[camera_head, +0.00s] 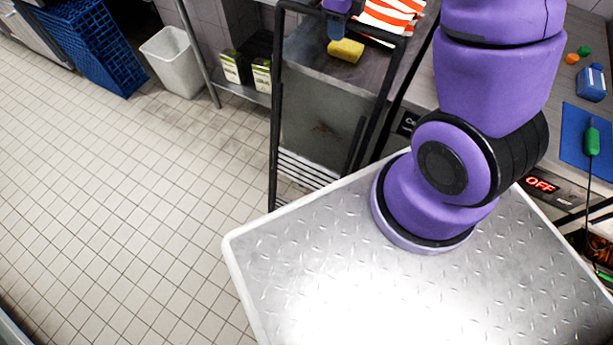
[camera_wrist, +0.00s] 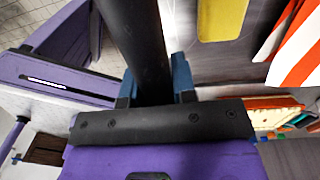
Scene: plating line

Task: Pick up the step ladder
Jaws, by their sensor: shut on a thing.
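The step ladder (camera_head: 274,120) has a black tubular frame with pale ridged steps low down. It stands upright in the head view, between my base and the metal counter. My gripper (camera_head: 336,24) is at the ladder's top rail. In the wrist view, the blue fingers of my gripper (camera_wrist: 155,84) sit on either side of the black tube of the step ladder (camera_wrist: 138,35) and are shut on it. The ladder's feet are partly hidden behind my base plate, so I cannot tell if they touch the floor.
A yellow sponge (camera_head: 346,50) and an orange-striped cloth (camera_head: 388,18) lie on the counter (camera_head: 312,55) close behind the ladder. Boxes (camera_head: 262,77) sit on a low shelf. A white bin (camera_head: 172,62) and blue crates (camera_head: 88,42) stand left. The tiled floor (camera_head: 120,190) is clear.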

